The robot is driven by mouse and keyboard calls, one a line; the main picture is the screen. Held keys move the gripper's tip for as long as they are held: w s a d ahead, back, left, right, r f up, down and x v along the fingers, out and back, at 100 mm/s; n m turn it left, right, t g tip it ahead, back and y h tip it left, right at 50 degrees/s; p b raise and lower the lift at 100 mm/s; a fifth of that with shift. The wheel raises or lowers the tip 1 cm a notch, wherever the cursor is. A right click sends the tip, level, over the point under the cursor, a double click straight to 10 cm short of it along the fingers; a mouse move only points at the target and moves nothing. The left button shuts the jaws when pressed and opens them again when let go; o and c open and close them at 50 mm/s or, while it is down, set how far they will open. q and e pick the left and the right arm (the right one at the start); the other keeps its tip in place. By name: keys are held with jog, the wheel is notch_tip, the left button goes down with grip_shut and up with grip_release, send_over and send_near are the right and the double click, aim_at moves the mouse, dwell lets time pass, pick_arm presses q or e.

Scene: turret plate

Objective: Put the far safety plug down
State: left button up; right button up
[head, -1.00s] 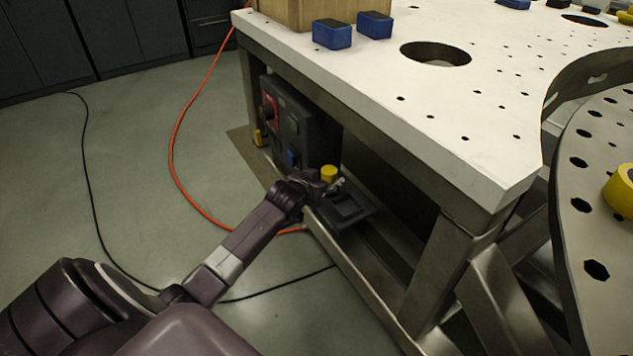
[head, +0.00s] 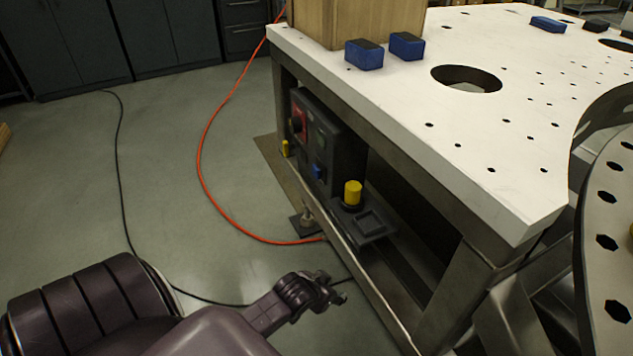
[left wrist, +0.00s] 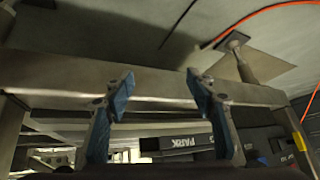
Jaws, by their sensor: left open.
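A yellow safety plug (head: 353,193) stands upright at the far end of a dark parking tray (head: 388,231), beside the black control box (head: 343,150) under the table. The tray's square recess is empty. A black part marked PARK (left wrist: 182,143) shows in the left wrist view. My left gripper (head: 334,290) is open and empty, in front of the table's lower rail and clear of the plug. In the left wrist view its blue fingertips (left wrist: 160,88) are apart with nothing between them. My right gripper is not in view.
The steel lower rail (left wrist: 60,75) crosses in front of my left fingers. An orange cable (head: 205,180) and a black cable (head: 122,190) lie on the floor. A small yellow piece (head: 286,148) sits at the control box's far side. The floor to the left is open.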

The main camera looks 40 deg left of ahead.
pick_arm(q)
jog(key=s+d+f+m+g, duration=0.1)
jog(key=s+d+f, duration=0.3)
jog(key=s, duration=0.2)
jog(key=s+d+f+g+h, duration=0.1)
jog(key=s+d+f+g, duration=0.1)
jog(key=s+d+f, duration=0.2)
jog(key=s+d+f+m+g, duration=0.1)
jog(key=s+d+f, duration=0.3)
jog(key=s, duration=0.6)
jog(key=shift+f+m+g, duration=0.3)
jog(key=shift+f+g, duration=0.15)
jog(key=shift+g, duration=0.05)
jog(key=shift+w, duration=0.1)
